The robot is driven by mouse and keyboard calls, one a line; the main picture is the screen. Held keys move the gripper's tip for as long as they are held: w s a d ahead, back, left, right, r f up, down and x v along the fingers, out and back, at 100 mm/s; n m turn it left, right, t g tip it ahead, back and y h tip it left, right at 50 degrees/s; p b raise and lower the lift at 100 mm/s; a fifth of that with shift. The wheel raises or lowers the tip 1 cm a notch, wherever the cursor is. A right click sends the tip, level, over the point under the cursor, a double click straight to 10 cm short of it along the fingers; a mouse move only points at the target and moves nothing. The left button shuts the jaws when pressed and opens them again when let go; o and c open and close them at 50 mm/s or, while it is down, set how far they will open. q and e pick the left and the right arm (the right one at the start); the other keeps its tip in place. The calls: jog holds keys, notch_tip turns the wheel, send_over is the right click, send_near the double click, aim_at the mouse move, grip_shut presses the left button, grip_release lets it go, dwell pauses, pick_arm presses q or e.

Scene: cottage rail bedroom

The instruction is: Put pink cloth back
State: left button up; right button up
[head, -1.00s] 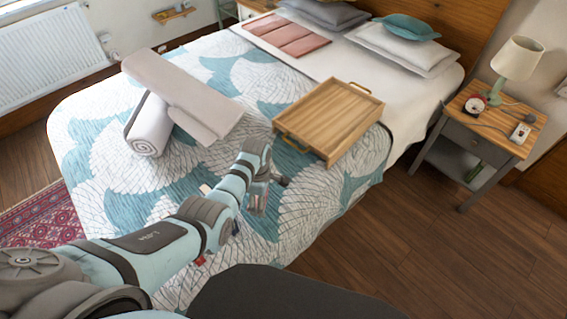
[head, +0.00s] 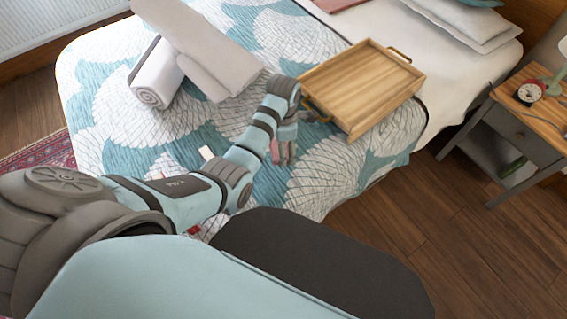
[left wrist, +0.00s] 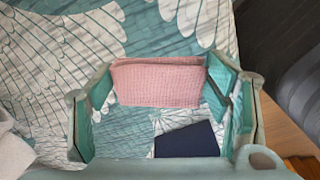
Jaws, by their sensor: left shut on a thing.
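The pink cloth (left wrist: 158,82) is a small, folded, waffle-textured piece between the fingers of my left gripper (left wrist: 160,88) in the left wrist view. The gripper is shut on it, over the teal and white bedspread. In the head view my left gripper (head: 284,148) is low over the near side of the bed, left of the wooden tray, and a bit of pink shows at its fingers. The arm hides most of the cloth there. My right gripper is not in view.
A wooden tray (head: 362,85) with handles lies on the bed (head: 332,178). Two rolled grey-white textiles (head: 200,45) lie at the left. Another pink textile (head: 338,4) shows at the top edge. A dark blue flat thing (left wrist: 188,139) lies under the gripper. A nightstand (head: 520,125) stands at right.

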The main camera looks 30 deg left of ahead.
pick_arm(q)
notch_tip(320, 180, down, 7)
jog(key=shift+s+r+b, duration=0.1)
jog(key=shift+b, duration=1.1)
jog(key=shift+f, duration=0.45)
jog(key=shift+f, duration=0.15)
jog(key=o, duration=1.1)
notch_tip(320, 180, up, 12)
jog(key=p, duration=0.4)
jog(key=shift+p, duration=0.3)
jog(key=shift+r, duration=0.25)
